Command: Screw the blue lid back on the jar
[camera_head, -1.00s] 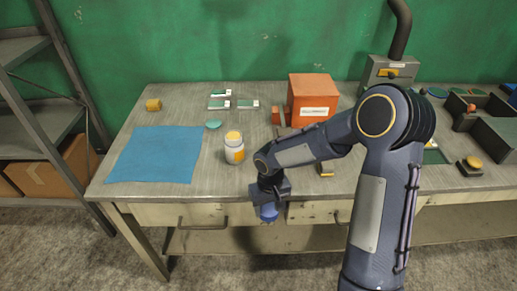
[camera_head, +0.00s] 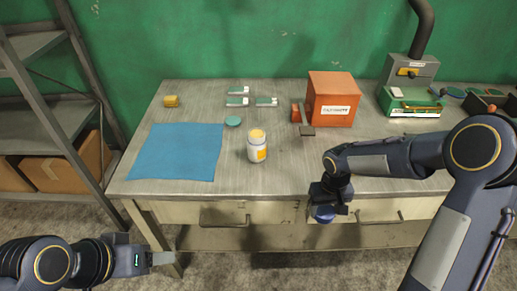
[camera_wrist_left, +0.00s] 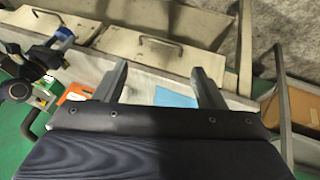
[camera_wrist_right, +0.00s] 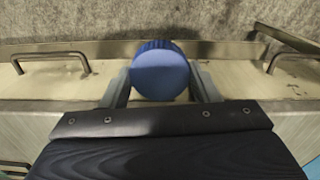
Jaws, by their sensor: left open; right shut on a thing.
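The white jar (camera_head: 257,152) with a yellow-orange label stands upright on the table. Its top is uncovered and shows yellow. My right gripper (camera_head: 326,203) is shut on the blue lid (camera_head: 323,215), in front of the table edge by the drawers, to the right of and nearer than the jar. The right wrist view shows the round, ribbed lid (camera_wrist_right: 160,72) between both fingers. My left gripper (camera_head: 160,258) is open and empty, low at the lower left, in front of the table. In the left wrist view its fingers (camera_wrist_left: 160,80) stand apart, with nothing between them.
A blue mat (camera_head: 177,151) lies left of the jar, and a teal disc (camera_head: 233,121) lies behind it. An orange box (camera_head: 332,98) and a grey machine (camera_head: 412,75) stand at the back right. A shelf (camera_head: 45,85) stands left. Table around the jar is clear.

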